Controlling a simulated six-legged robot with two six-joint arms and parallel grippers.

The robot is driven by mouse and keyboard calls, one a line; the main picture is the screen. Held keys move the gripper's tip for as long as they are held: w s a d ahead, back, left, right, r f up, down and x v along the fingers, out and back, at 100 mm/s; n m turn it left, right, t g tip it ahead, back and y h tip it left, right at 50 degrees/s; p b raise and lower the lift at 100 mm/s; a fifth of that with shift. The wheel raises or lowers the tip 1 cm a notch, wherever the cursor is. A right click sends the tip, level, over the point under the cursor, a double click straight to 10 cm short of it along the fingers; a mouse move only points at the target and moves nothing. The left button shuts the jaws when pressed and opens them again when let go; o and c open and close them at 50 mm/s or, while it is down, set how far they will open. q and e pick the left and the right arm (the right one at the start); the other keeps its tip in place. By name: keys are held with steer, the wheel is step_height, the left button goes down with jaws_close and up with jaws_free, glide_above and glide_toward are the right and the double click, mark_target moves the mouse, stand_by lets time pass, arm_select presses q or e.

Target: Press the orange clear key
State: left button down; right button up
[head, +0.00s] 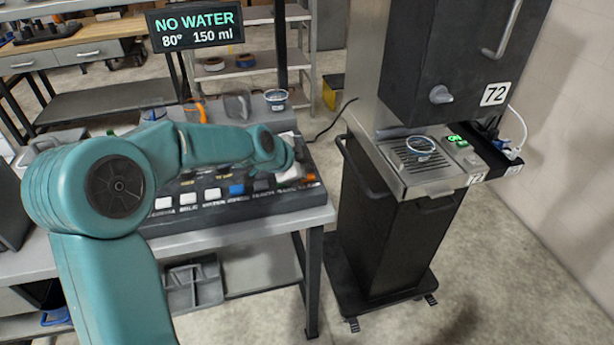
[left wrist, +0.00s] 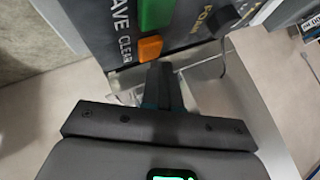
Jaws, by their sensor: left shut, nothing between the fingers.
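The orange clear key (left wrist: 150,48) is a small raised block on the dark key panel (left wrist: 88,18), beside the printed word CLEAR. It also shows small at the panel's right end in the head view (head: 310,177). My left gripper (left wrist: 160,66) is shut and empty. Its fingertips are right at the near edge of the orange key in the wrist view; I cannot tell whether they touch it. In the head view my left arm hides much of the panel and most of the gripper. My right gripper is not in view.
White and blue keys (head: 237,189) line the panel. A display (head: 195,26) reads NO WATER, 80°, 150 ml. A dispenser (head: 450,60) marked 72 stands right.

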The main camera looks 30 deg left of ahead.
arm_select(q)
steer(key=shift+f+b, duration=0.5)
steer(key=shift+b, duration=0.15)
stand_by(0.6)
steer(key=shift+r, duration=0.1)
stand_by(0.3)
steer(key=shift+r+p, duration=0.5)
steer(key=shift+r, duration=0.3)
steer(key=shift+r, duration=0.1)
steer(key=shift+r+p, duration=1.6)
steer(key=shift+r, duration=0.85)
steer(key=shift+f, duration=0.1)
steer(key=shift+s, duration=0.15)
